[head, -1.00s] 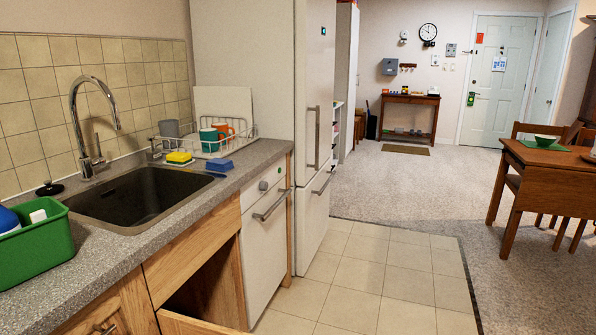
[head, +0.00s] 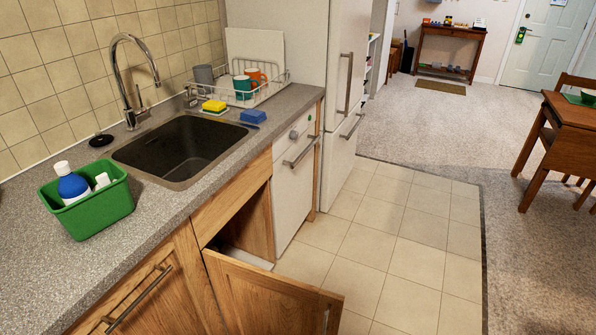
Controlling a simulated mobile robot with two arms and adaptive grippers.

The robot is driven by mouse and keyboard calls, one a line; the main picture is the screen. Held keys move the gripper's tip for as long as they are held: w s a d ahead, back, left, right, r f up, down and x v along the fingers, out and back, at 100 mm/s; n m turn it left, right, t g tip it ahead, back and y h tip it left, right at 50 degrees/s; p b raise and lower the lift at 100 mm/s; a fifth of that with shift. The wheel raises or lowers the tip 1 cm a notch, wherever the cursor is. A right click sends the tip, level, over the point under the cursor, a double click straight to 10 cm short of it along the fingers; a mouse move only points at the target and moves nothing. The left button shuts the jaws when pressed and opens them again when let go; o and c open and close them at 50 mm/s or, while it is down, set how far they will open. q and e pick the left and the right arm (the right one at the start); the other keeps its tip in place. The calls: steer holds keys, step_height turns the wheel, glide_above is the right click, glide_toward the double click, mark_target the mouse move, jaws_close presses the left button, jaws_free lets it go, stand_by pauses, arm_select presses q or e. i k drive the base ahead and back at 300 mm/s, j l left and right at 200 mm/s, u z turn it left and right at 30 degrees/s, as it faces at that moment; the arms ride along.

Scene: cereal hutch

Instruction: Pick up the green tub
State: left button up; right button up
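The green tub (head: 103,213) stands upright on the grey counter, left of the sink, near the counter's front edge. It holds a blue bottle with a white cap (head: 72,186) and a smaller white item (head: 102,181). The whole tub is in view in the head view, with nothing in front of it. Neither of my grippers shows in this view.
The sink (head: 178,150) with its tall tap (head: 130,85) lies right of the tub. Beyond are sponges, a dish rack (head: 262,92) and the fridge. A cabinet door (head: 268,296) under the sink stands open into the floor space. The tiled floor is clear.

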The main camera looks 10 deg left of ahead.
mark_target(91, 214)
steer(key=u, duration=1.5)
steer(key=j+z, duration=0.1)
steer(key=j, duration=0.2)
